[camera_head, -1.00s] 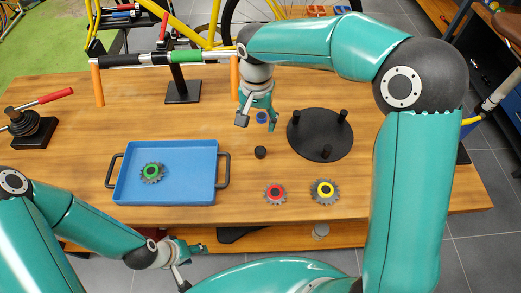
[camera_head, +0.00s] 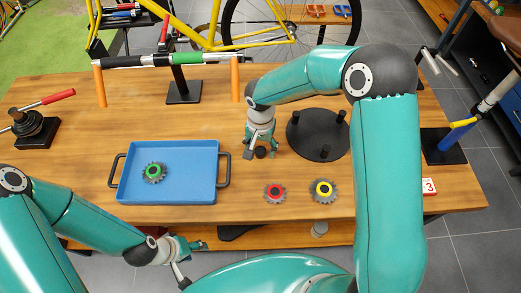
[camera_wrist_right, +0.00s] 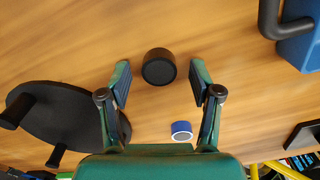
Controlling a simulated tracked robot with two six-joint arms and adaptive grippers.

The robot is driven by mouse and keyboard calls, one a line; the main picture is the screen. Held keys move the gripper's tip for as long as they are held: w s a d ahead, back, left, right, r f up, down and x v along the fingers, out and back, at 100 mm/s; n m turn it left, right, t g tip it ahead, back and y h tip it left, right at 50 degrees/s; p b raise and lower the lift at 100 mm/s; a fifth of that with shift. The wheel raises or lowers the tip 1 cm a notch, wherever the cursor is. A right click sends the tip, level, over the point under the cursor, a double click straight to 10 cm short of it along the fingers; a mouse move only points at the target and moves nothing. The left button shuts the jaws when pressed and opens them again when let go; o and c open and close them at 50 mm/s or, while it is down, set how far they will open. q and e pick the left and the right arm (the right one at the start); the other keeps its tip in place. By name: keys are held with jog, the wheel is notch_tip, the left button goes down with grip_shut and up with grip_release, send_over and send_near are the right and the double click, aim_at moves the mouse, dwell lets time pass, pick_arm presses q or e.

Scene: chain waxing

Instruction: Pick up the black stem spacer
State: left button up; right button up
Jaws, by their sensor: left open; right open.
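The black stem spacer (camera_head: 261,152) is a short black cylinder standing on the wooden table, right of the blue tray. In the right wrist view the spacer (camera_wrist_right: 159,67) sits between and just ahead of my right fingertips, with a gap on both sides. My right gripper (camera_head: 260,154) points down over it, open and empty; its spread fingers also show in the right wrist view (camera_wrist_right: 160,78). My left gripper (camera_head: 188,249) is open and empty in front of the table's near edge, away from the spacer.
A blue spacer (camera_wrist_right: 181,131) lies close to the right gripper. The black round stand with pegs (camera_head: 318,135) is to the right. The blue tray (camera_head: 200,190) holds a green-centred cog (camera_head: 154,173). Red (camera_head: 275,193) and yellow (camera_head: 324,192) cogs lie nearer the front.

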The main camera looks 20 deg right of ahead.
jog(key=c, duration=0.8)
jog(key=shift+r, duration=0.1)
jog(key=shift+c, duration=0.2)
